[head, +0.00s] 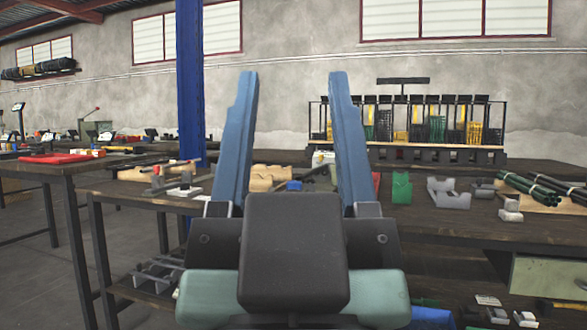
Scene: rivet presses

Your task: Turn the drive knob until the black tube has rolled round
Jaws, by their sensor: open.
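My gripper (292,76) fills the middle of the head view, with two long blue fingers pointing up and spread wide apart. Nothing is between the fingers except the distant wall and bench behind them. I cannot make out a drive knob in this view. I cannot pick out the task's black tube for sure. A bundle of dark tubes (40,68) lies high on the left wall, far off. Dark green tubes (545,190) lie on a wooden rest at the right of the bench.
A dark bench (450,225) spans the right, with a green block (401,188) and a grey cradle (448,193). A rack of coloured bins (405,155) stands behind. A blue post (190,80) rises left of my gripper. Another table (30,168) is at left; open floor lies below.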

